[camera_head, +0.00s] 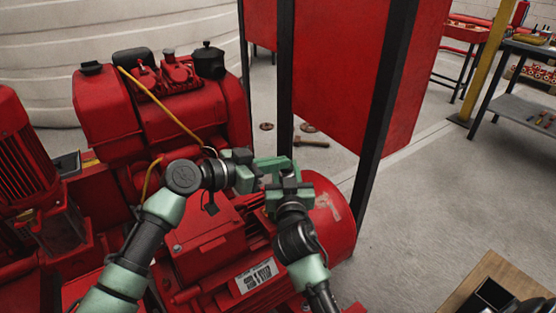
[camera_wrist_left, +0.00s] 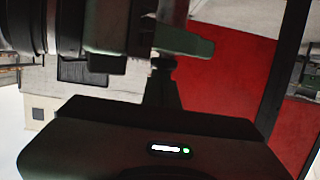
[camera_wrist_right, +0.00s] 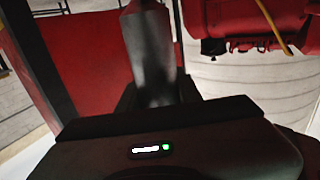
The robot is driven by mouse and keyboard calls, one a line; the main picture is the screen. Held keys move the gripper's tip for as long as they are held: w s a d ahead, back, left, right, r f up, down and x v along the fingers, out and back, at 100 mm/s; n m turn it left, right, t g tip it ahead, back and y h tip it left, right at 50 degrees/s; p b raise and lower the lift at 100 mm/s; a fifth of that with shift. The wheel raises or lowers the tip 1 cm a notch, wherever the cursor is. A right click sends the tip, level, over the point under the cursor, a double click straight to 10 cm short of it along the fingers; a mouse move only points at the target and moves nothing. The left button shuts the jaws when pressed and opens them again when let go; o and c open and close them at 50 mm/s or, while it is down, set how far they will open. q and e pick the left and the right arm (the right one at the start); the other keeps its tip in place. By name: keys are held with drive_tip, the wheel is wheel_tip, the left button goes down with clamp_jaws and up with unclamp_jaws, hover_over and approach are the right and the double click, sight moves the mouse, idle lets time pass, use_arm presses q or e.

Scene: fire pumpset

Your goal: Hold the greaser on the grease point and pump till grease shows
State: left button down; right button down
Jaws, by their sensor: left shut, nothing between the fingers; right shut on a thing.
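My left gripper (camera_head: 268,170) is above the red motor (camera_head: 215,235), close against my right gripper (camera_head: 288,186) in the head view. The left gripper is shut with nothing between its fingers (camera_wrist_left: 162,88). My right gripper is shut on a grey, tube-like body, which looks like the greaser (camera_wrist_right: 148,45), in the right wrist view. A grey cylinder at the top of the left wrist view may be the same greaser. In the head view the grippers hide the greaser. I cannot make out the grease point or any grease.
A red engine (camera_head: 165,95) with a yellow hose (camera_head: 165,108) stands behind and left. A red panel (camera_head: 345,75) on dark posts rises close behind the grippers. A hammer-like tool (camera_head: 311,142) lies on the floor.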

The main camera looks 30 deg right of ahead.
use_arm(q)
drive_tip(key=shift+f, duration=0.25)
use_arm(e)
drive_tip(key=shift+f, duration=0.1)
use_arm(q)
drive_tip(key=s+a+r, duration=0.1)
drive_tip(key=a+r, duration=0.6)
drive_tip(key=a, duration=0.2)
drive_tip(key=shift+s+a, duration=0.2)
drive_tip(key=shift+a, duration=0.15)
use_arm(e)
drive_tip(key=c, duration=0.9)
unclamp_jaws()
wheel_tip(320, 180, up, 10)
